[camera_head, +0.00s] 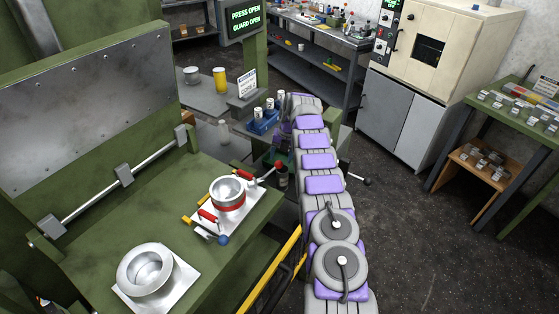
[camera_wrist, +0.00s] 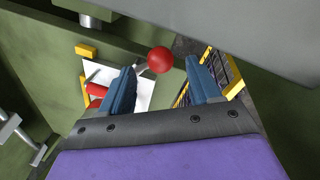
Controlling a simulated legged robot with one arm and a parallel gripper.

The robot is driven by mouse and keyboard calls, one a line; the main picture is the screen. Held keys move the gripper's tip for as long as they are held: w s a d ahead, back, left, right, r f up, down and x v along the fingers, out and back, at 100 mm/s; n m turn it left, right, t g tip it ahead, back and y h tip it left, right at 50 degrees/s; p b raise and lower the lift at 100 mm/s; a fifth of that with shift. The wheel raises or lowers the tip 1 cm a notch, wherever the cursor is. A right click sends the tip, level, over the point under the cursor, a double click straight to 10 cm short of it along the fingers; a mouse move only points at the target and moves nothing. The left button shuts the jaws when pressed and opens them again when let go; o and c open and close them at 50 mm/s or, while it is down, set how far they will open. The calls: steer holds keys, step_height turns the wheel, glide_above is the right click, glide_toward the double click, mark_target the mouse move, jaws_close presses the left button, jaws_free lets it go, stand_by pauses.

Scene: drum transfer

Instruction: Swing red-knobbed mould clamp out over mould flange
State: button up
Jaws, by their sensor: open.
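The red knob of the mould clamp (camera_wrist: 160,60) is a round ball on a short metal rod, in the upper middle of the wrist view. My gripper (camera_wrist: 161,75) is open, with its blue-padded fingers on either side of the knob; I cannot tell whether either touches it. In the head view the mould (camera_head: 228,190) is a silver cup with a red band on a white plate (camera_head: 201,228). My arm partly hides the clamp's far end there.
A second silver flanged cup (camera_head: 148,268) stands on a plate at the front left of the green press bed (camera_head: 95,222). A yellow rail (camera_head: 285,258) runs along the bed's right edge. The press screen (camera_head: 244,18) reads press open, guard open. Open floor (camera_head: 415,250) lies to the right.

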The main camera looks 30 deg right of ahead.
step_height(320, 180, up, 13)
steer(key=s+d+p, duration=0.1)
steer(key=d+p, duration=0.1)
steer(key=p, duration=0.7)
steer(key=shift+s+d, duration=0.2)
